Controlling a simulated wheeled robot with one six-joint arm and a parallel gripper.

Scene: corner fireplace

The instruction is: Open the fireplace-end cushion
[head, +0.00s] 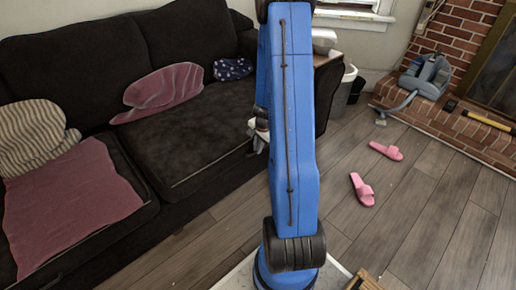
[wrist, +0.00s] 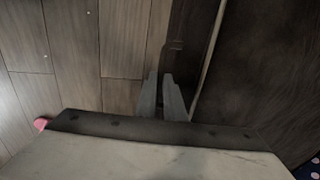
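The fireplace-end seat cushion (head: 195,135) is dark and lies flat at the right end of the black sofa, with a pale line along its front edge. In the wrist view the cushion (wrist: 265,60) fills the right side, and its pale edge line runs beside my fingers. My gripper (head: 257,137) is at the cushion's front right, partly hidden behind my blue arm. In the wrist view my gripper's two grey fingers (wrist: 160,80) stand a little apart with nothing seen between them. They are by the sofa's dark front; I cannot tell whether they touch it.
A pink cushion (head: 158,91) and a navy spotted cushion (head: 233,69) lie toward the sofa's back. Two pink slippers, one near (head: 362,189) and one farther (head: 386,151), lie on the wood floor.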

